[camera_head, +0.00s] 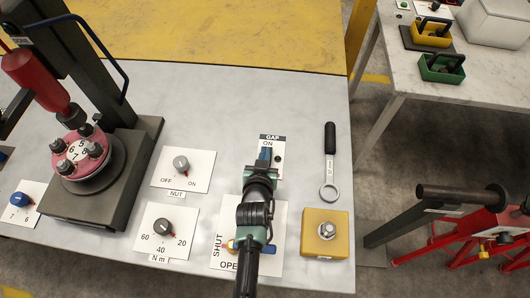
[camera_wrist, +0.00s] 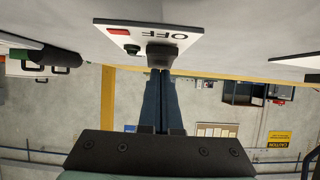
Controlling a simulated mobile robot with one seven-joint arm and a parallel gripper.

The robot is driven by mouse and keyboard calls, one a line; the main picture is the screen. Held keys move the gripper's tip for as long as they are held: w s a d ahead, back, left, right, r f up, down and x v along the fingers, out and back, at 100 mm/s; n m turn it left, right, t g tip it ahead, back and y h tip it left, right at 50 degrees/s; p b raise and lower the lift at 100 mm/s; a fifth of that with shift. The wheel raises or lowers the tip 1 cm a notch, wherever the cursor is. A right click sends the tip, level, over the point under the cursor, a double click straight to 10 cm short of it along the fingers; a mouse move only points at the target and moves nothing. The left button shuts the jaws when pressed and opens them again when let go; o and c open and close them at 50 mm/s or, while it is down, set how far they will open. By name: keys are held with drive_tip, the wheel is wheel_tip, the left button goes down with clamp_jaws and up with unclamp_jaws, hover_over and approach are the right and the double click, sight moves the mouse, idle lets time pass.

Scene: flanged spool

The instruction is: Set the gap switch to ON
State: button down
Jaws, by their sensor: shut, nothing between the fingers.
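The gap switch panel (camera_head: 279,147) is a small white plate on the bench, with a black GAP label and ON printed at its far end. My gripper (camera_head: 264,154) is over this panel and hides much of it. In the wrist view the panel (camera_wrist: 185,38) shows upside down, with the word OFF, a red square, a green round part and a dark switch lever (camera_wrist: 162,50). My gripper (camera_wrist: 161,72) is shut and empty, its blue-grey fingertips right at the lever. I cannot tell whether they touch it, nor which way the lever is set.
The NUT dial (camera_head: 181,164) and Nm dial (camera_head: 163,227) are left of my arm. The SHUT/OPEN panel (camera_head: 276,262) lies partly under it. A ring spanner (camera_head: 330,165) and a yellow block (camera_head: 325,246) are to the right. The spool press stands at far left.

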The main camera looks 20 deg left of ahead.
drive_tip(key=shift+r, duration=0.1)
drive_tip(key=shift+w+r+g+p, duration=0.1)
drive_tip(key=shift+w+g+p, duration=0.25)
drive_tip(key=shift+p, duration=0.3)
drive_tip(key=shift+s+f, duration=0.15)
drive_tip(key=shift+f, duration=0.3)
drive_tip(key=shift+a, duration=0.1)
drive_tip(key=shift+w+a+r+b, duration=0.15)
drive_tip(key=shift+w+b, duration=0.1)
drive_tip(key=shift+w, duration=0.15)
drive_tip(key=shift+w+a+r+b, duration=0.1)
drive_tip(key=shift+w+b, duration=0.1)
drive_tip(key=shift+w, duration=0.15)
drive_tip(key=shift+d, duration=0.1)
